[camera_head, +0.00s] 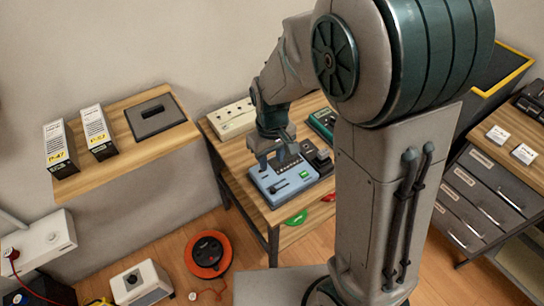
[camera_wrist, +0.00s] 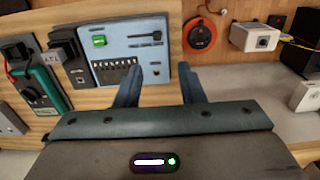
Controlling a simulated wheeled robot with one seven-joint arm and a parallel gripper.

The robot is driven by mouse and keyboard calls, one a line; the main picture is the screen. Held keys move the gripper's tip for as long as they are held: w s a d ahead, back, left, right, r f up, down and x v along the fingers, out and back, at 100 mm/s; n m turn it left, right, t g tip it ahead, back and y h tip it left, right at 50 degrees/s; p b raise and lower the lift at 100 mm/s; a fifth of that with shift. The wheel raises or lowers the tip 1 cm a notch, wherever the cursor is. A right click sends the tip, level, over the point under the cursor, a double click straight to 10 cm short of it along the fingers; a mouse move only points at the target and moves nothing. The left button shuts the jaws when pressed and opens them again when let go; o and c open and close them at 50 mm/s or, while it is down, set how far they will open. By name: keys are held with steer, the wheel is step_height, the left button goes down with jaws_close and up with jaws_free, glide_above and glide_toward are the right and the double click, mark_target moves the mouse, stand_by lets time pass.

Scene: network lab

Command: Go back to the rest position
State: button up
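My gripper (camera_head: 276,160) is over the blue-grey panel device (camera_head: 284,184) on the wooden table (camera_head: 238,158). In the wrist view my gripper (camera_wrist: 161,86) has its two fingers apart with a gap and nothing held between them. The panel (camera_wrist: 130,45) there shows a green button, a row of small switches and a dark lever, beside the fingers. Whether a fingertip touches the panel cannot be told. My arm hides part of the table's right side.
Left, a wooden shelf (camera_head: 110,160) holds two labelled boxes and a dark plate. A white power strip (camera_head: 232,119) and a green-cased meter (camera_head: 322,122) are on the table. An orange cable reel (camera_head: 208,254) and a white box (camera_head: 140,284) are on the floor. Drawers (camera_head: 485,195) stand right.

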steer(key=s+d+r+m+t, duration=0.3)
steer(key=s+d+r+m, duration=0.3)
steer(key=s+d+r, duration=0.5)
steer(key=shift+s+d+r, duration=0.25)
steer(key=shift+s+r, duration=0.55)
stand_by(1.5)
